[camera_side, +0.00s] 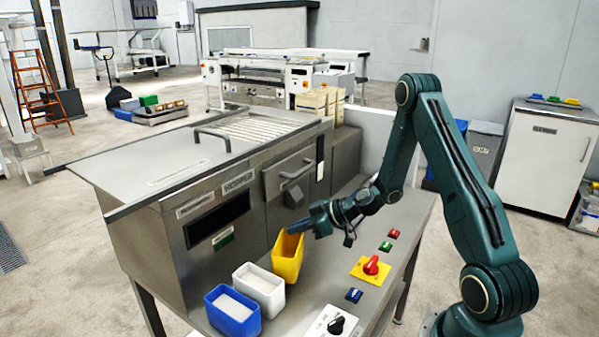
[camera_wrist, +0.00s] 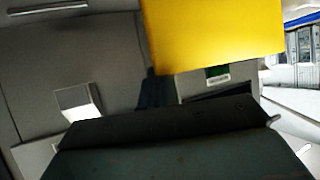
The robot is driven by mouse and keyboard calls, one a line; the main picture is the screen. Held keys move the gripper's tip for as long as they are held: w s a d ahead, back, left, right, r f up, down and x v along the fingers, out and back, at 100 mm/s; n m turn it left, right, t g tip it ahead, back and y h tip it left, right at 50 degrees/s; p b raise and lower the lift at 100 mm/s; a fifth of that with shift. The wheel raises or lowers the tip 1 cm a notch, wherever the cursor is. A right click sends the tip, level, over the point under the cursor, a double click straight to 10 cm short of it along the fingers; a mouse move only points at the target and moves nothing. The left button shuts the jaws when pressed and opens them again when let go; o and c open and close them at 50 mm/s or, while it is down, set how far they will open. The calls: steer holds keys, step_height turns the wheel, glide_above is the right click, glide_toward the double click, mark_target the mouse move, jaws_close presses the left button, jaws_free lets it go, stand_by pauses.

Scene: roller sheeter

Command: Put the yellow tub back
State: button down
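The yellow tub (camera_side: 287,260) is at the front of the steel machine, beyond the white tub, and leans slightly. It fills the upper right of the wrist view (camera_wrist: 215,35) as a large plain yellow face. My gripper (camera_side: 306,226) is at the tub's upper rim from the right and appears shut on it. The fingertips are mostly hidden. I cannot tell whether the tub's base touches the bench.
A white tub (camera_side: 259,290) and a blue tub (camera_side: 232,312) stand nearer on the bench (camera_side: 325,265). A red knob on a yellow plate (camera_side: 371,267), small buttons and a black dial (camera_side: 336,325) lie to the right. The machine (camera_side: 205,215) rises close behind.

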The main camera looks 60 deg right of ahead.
mark_target(298, 237)
steer(key=shift+f, duration=1.85)
steer(key=c, duration=1.6)
jaws_free()
steer(key=shift+f, duration=0.1)
steer(key=shift+c, duration=0.2)
steer(key=shift+s+r, duration=0.1)
steer(key=shift+r, duration=0.1)
steer(key=v, duration=1.1)
steer(key=shift+s+r, duration=0.2)
steer(key=shift+s, duration=0.15)
steer(key=shift+d, duration=0.1)
